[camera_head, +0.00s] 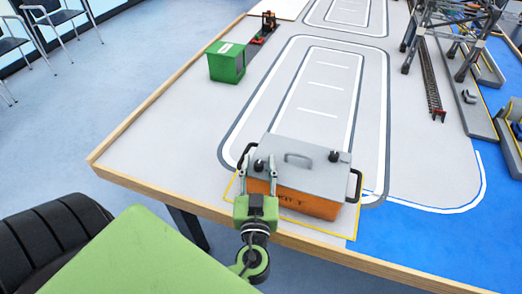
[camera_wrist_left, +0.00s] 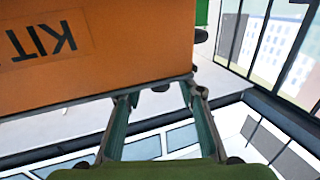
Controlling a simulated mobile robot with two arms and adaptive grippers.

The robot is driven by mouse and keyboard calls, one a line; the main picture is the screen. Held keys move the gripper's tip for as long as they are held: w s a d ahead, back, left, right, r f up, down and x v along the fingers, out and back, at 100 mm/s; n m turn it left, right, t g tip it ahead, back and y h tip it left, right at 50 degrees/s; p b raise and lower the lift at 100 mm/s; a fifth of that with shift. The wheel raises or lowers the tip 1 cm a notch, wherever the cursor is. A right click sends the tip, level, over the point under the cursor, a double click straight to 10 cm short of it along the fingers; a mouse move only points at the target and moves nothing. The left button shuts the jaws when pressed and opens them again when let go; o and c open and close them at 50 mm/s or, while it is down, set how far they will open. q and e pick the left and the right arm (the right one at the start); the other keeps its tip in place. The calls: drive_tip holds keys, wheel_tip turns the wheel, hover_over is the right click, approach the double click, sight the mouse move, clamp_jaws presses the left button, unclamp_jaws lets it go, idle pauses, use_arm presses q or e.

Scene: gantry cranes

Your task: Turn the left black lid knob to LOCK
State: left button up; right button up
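The orange kit box (camera_head: 310,203) has a grey lid (camera_head: 300,165) and stands at the table's near edge. The left black lid knob (camera_head: 258,164) and the right black knob (camera_head: 334,156) stand up from the lid. My left gripper (camera_head: 260,162) is open, its fingers apart on either side of the left knob in the head view; I cannot tell whether they touch it. In the left wrist view the box wall with KIT lettering (camera_wrist_left: 60,45) fills the upper left, and the open fingers (camera_wrist_left: 160,92) reach its edge. The knob's marking is unreadable. My right gripper is out of view.
A grey handle (camera_head: 299,159) rises mid-lid, and black side handles (camera_head: 354,186) flank the box. A green container (camera_head: 226,62) stands farther back on the table (camera_head: 165,130). A crane (camera_head: 455,35) stands at the back right. The table left of the box is clear.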

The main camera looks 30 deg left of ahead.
use_arm(q)
drive_tip(key=shift+r, duration=0.1)
clamp_jaws()
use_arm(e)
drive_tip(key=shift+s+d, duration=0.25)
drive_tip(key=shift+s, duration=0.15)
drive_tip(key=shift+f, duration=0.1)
